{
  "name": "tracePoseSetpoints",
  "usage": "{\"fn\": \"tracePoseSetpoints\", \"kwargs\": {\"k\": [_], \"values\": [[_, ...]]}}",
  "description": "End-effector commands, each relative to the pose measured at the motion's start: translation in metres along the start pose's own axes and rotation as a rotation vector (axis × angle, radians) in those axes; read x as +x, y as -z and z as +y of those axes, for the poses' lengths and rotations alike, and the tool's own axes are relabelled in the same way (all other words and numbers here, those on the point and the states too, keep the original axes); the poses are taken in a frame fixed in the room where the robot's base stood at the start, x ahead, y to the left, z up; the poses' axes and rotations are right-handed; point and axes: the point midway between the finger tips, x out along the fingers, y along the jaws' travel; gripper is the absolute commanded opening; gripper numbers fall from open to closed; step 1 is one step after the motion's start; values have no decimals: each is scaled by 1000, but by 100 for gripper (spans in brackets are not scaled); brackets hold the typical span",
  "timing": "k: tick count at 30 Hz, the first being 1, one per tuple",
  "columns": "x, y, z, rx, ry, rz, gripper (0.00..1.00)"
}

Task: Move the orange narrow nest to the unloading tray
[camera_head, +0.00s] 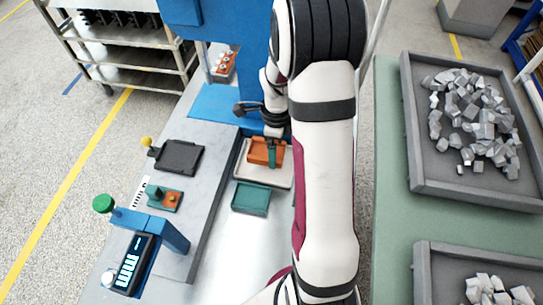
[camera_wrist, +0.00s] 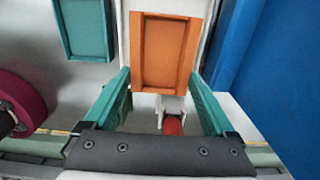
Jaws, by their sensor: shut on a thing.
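The orange narrow nest (camera_head: 259,152) is a shallow rectangular holder, over the pale tray (camera_head: 262,181) in the middle of the bench. In the wrist view the orange nest (camera_wrist: 165,50) looks empty and lies between the tips of my teal fingers. My gripper (camera_wrist: 160,75) is shut on it; in the head view my gripper (camera_head: 272,152) points down at the nest. My arm hides the right side there. Whether the nest rests on the tray or hangs just above it, I cannot tell. A red part (camera_wrist: 172,125) in a white piece shows between the fingers.
A teal nest (camera_head: 250,197) lies just in front of the pale tray. A dark fixture (camera_head: 180,157), a small teal fixture (camera_head: 164,198) and a display unit (camera_head: 130,262) stand left. A blue machine (camera_head: 235,30) rises behind. A grey bin (camera_head: 470,180) of metal pieces is right.

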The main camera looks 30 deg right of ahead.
Motion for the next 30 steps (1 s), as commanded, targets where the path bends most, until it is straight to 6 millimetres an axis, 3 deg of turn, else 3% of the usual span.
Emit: {"fn": "tracePoseSetpoints", "kwargs": {"k": [6,17,18,19,26,30], "values": [[41,0,0,0,0,0,12],[47,-1,0,0,2,0,12],[47,-1,0,0,2,0,95],[47,-1,0,0,2,0,100],[46,-1,0,0,2,0,100],[32,-1,-2,1,5,-1,100]]}}
